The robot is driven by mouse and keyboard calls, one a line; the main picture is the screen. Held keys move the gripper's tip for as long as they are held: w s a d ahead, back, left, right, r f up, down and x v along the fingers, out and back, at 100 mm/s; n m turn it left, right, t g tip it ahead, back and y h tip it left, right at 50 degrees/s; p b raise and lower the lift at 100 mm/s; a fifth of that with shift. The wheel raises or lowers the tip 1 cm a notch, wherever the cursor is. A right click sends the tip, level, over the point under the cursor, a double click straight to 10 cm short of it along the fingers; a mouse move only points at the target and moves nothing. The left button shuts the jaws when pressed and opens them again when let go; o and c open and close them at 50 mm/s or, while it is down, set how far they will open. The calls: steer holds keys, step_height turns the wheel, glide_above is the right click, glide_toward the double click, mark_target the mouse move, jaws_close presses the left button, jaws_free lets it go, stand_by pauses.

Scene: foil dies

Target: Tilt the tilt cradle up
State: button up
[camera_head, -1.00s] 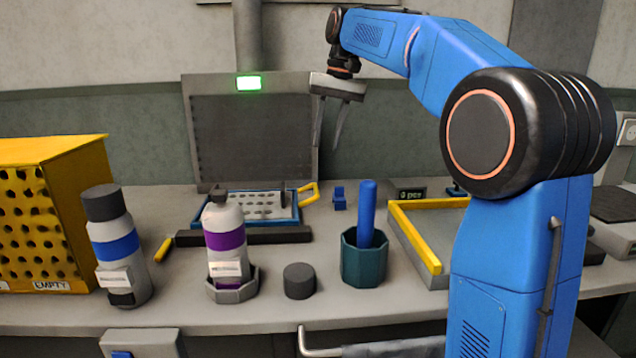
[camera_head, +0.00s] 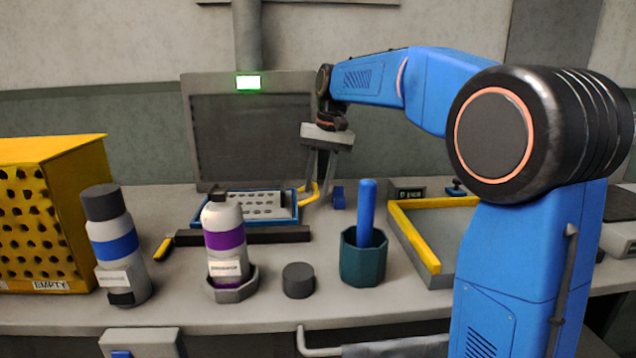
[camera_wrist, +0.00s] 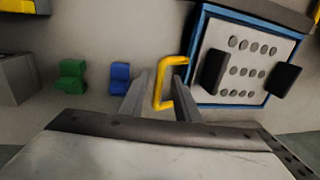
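The tilt cradle is a blue-framed tray (camera_head: 198,209) with a pale plate full of round holes, and it seems to lie flat at the back of the bench. It also shows in the wrist view (camera_wrist: 199,38). Its yellow handle (camera_head: 308,188) sticks out on the right side, and in the wrist view the handle (camera_wrist: 158,85) lies between my fingers. My gripper (camera_head: 314,200) is open and points down at the handle. In the wrist view my gripper (camera_wrist: 160,82) shows gaps beside the handle; whether the fingers are low enough to flank it is unclear.
A fume hood panel (camera_head: 250,130) with a green light stands behind the cradle. A small blue block (camera_head: 338,197) is close right of my gripper. A dark bar (camera_head: 260,236), a purple-banded bottle (camera_head: 226,215) and a teal cup (camera_head: 362,265) stand in front.

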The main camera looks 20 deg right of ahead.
jaws_close()
steer(key=shift+s+r+t, duration=0.15)
steer(key=shift+r+t, duration=0.15)
steer(key=shift+r, duration=0.15)
steer(key=shift+s+a+r+t, duration=0.1)
steer(key=shift+s+r+t, duration=0.3)
steer(key=shift+r+t, duration=0.2)
steer(key=shift+s+a+r+t, duration=0.1)
steer(key=shift+s+r+t, duration=0.3)
steer(key=shift+r+t, duration=0.15)
steer(key=s+a+r+t+h, duration=0.1)
steer(key=s+r+t, duration=0.2)
steer(key=s+t, duration=0.2)
steer(key=shift+s+r+n+t, duration=0.35)
steer(key=shift+r+n+t, duration=0.05)
steer(key=shift+t, duration=0.05)
steer(key=shift+h, duration=0.3)
